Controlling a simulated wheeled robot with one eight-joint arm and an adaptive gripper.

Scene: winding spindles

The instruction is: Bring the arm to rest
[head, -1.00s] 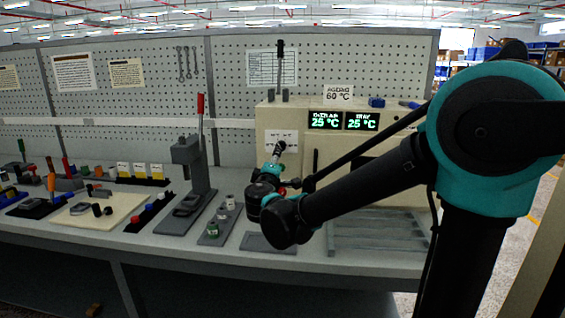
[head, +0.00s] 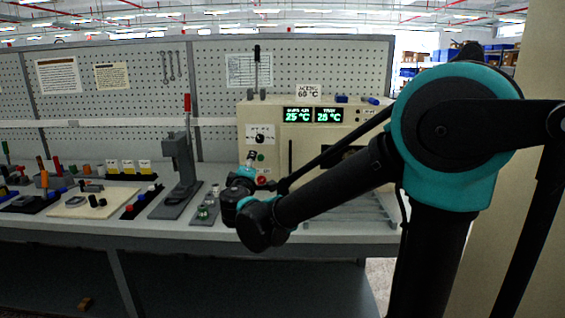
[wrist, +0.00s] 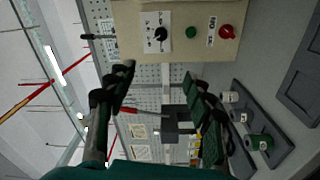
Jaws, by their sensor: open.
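My gripper (wrist: 160,100) is open and empty in the wrist view, its two dark fingers spread wide apart. In the head view my arm reaches left across the bench from the right, and the gripper (head: 250,160) is small there, above the bench in front of the cream oven's left part. The oven (head: 270,175) has a dial, a green button and a red button on its front. They also show close up at the top of the wrist view, on the oven's panel (wrist: 183,48). Nothing is held.
A grey press (head: 180,165) with a red lever stands left of my gripper. A holder (head: 205,215) with small spools is beside it. Coloured parts and a cream board (head: 75,203) lie farther left. A pegboard (head: 120,130) closes the back.

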